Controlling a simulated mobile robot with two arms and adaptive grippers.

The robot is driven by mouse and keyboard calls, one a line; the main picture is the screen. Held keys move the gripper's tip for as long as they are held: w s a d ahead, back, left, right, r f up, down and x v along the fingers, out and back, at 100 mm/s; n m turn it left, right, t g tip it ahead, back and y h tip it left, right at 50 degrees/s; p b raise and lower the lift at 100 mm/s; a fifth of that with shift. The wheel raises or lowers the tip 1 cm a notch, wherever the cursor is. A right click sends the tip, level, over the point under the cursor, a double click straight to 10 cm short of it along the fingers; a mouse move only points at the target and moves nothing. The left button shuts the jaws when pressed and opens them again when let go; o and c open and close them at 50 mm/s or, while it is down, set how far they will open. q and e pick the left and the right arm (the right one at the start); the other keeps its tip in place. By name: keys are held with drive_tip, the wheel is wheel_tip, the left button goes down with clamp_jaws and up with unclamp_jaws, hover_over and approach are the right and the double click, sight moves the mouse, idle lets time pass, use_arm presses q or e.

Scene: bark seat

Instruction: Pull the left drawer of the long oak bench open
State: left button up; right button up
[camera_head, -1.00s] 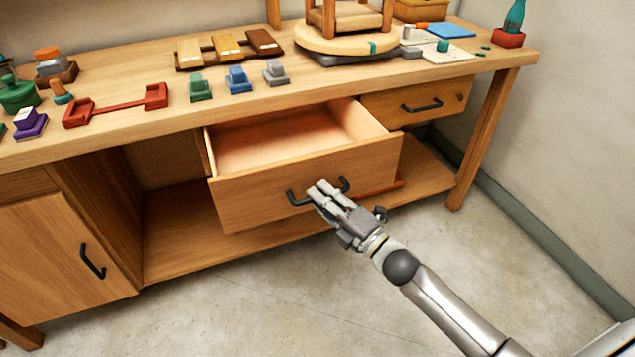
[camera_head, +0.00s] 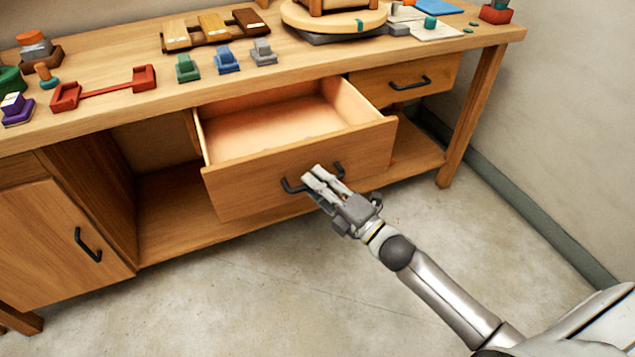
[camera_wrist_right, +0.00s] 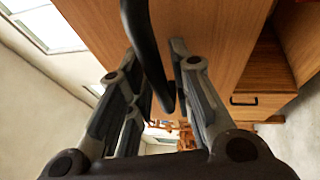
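The long oak bench (camera_head: 330,66) spans the head view. Its wide drawer (camera_head: 240,186), left of a smaller one, stands well out, its empty inside showing. My right gripper (camera_head: 313,180) is at this drawer's black bar handle (camera_head: 292,187). Its fingers look shut on the handle. In the right wrist view the handle (camera_wrist_right: 146,45) passes between the two fingers of the gripper (camera_wrist_right: 156,55), in front of the wooden drawer face (camera_wrist_right: 215,35). My left gripper is in neither view.
The smaller right drawer (camera_head: 430,75) is shut. A cabinet door (camera_head: 45,235) with a black handle is shut at the left. Blocks, a red holder (camera_head: 105,90) and a round board (camera_head: 335,18) stand on the top. The floor (camera_head: 270,300) before the bench is clear.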

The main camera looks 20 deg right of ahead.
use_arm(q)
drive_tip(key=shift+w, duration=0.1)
use_arm(e)
drive_tip(key=v, duration=1.2)
idle(0.4)
wheel_tip(320, 180, down, 13)
drive_tip(key=d+m+g+h, duration=0.3)
drive_tip(key=m+h, duration=0.4)
drive_tip(key=m, duration=0.2)
drive_tip(key=s+a+f+m+g+h, duration=0.1)
drive_tip(key=s+a+f+m+g, duration=0.1)
drive_tip(key=s+f+m+g, duration=0.55)
drive_tip(key=s+a+f+m+g+h, duration=0.15)
drive_tip(key=s+f, duration=0.25)
drive_tip(key=f, duration=0.7)
drive_tip(key=s+a+f+m+g+y, duration=0.1)
drive_tip(key=s+a+f+m+g, duration=0.35)
drive_tip(key=s, duration=0.35)
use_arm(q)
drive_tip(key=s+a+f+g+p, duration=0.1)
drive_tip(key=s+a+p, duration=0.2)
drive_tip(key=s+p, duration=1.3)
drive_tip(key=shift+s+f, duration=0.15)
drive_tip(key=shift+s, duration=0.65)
use_arm(e)
drive_tip(key=s+d+f+n, duration=0.1)
drive_tip(key=s+d, duration=0.2)
drive_tip(key=s, duration=1.4)
drive_tip(key=shift+d+g, duration=0.2)
drive_tip(key=shift+g, duration=0.15)
